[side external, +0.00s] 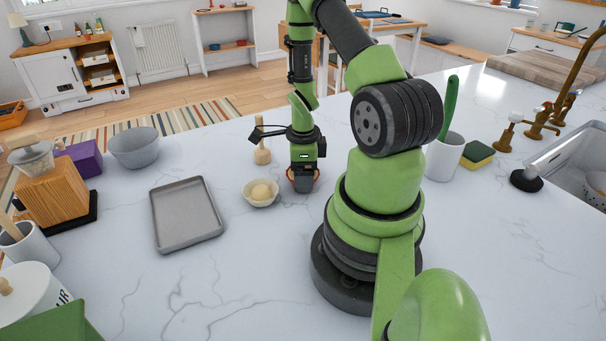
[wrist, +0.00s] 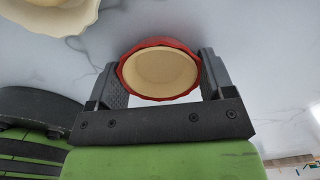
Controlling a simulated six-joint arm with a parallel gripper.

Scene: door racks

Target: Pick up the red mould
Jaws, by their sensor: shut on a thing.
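The red mould (wrist: 160,72) is a small round dish with a red rim and a cream inside. In the wrist view it sits between the two fingers of my gripper (wrist: 160,84), which touch it on both sides. In the side external view my gripper (side external: 303,183) points down at the counter, right of the cream bowl. Only slivers of the red mould (side external: 289,174) show there, as the fingers cover most of it. I cannot tell whether it rests on the counter or is slightly raised.
A cream fluted bowl (side external: 260,194) with a dough-like ball stands just left of my gripper. A wooden pestle-like tool (side external: 262,153) stands behind it. A grey tray (side external: 187,214) lies further left. A white utensil pot (side external: 444,158) and sponge (side external: 477,155) are to the right.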

